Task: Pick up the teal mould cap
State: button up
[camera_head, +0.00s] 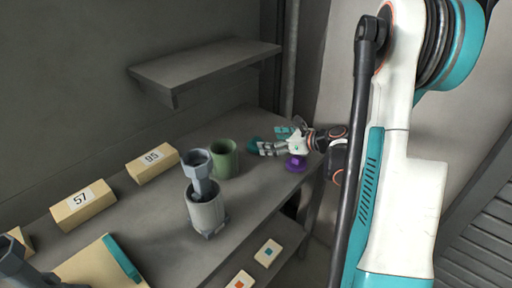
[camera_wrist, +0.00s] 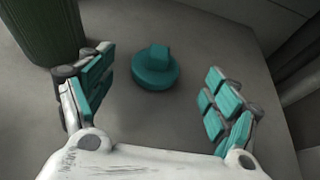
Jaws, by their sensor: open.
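The teal mould cap (camera_wrist: 156,68) is a round disc with a block-shaped knob on top. It stands upright on the grey table (camera_wrist: 190,25) in the wrist view. My gripper (camera_wrist: 158,95) is open, with one finger on each side of the picture and the cap between and just beyond the fingertips. The fingers do not appear to touch it. In the head view the cap shows as a small teal patch (camera_head: 253,146) just left of my gripper (camera_head: 272,143), partly hidden by the fingers.
A green cup (camera_head: 224,160) stands left of the cap; its ribbed side (camera_wrist: 40,40) shows in the wrist view. A purple cap (camera_head: 296,163) lies just below my gripper. A grey cylinder (camera_head: 207,212) holds a grey tool. Blocks marked 95 (camera_head: 152,167) and 57 (camera_head: 83,206) line the back. A shelf (camera_head: 205,66) hangs above.

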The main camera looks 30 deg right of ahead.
aim_at(259, 139)
jog(key=shift+r+b+x, duration=0.15)
jog(key=shift+b+x, duration=0.5)
jog(key=shift+x, duration=1.35)
jog(key=shift+r+b+x, duration=0.15)
jog(key=shift+b+x, duration=0.45)
jog(key=shift+x, duration=1.35)
jog(key=shift+a, duration=0.15)
jog(key=c, duration=1.2)
